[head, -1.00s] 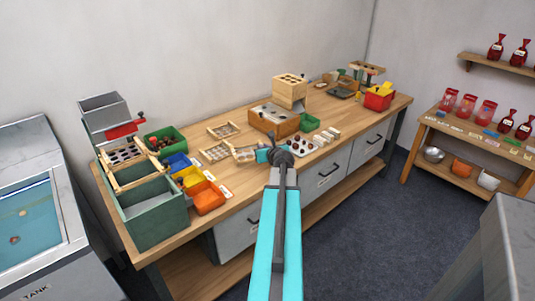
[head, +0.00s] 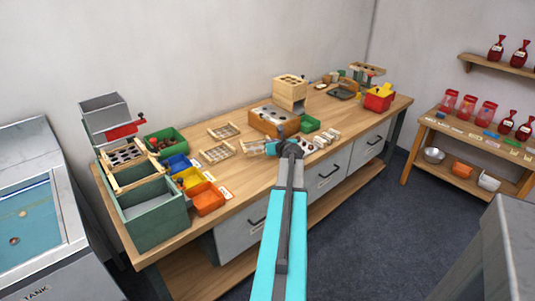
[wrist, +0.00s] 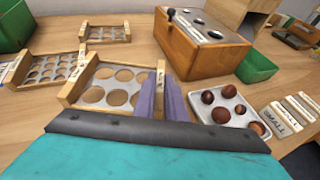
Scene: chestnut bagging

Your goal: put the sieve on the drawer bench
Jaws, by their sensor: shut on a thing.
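My gripper (head: 272,149) is over the middle of the drawer bench (head: 246,180). In the wrist view its fingers (wrist: 166,98) are shut on the labelled right end rim of a wooden-framed sieve (wrist: 108,83) with large round holes. The sieve extends left from the fingers, low over the bench top; I cannot tell whether it touches the wood. In the head view the held sieve (head: 252,147) is small and partly hidden by my gripper. Two similar sieves lie on the bench to its left, the nearer one (wrist: 48,69) and the farther one (wrist: 105,34).
A metal tray of chestnuts (wrist: 213,117) lies just right of my fingers, with label blocks (wrist: 292,112) beyond it. A wooden box with a metal top (wrist: 200,50) stands behind, beside a green bin (wrist: 258,67). Bare bench top lies in front of the left sieves.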

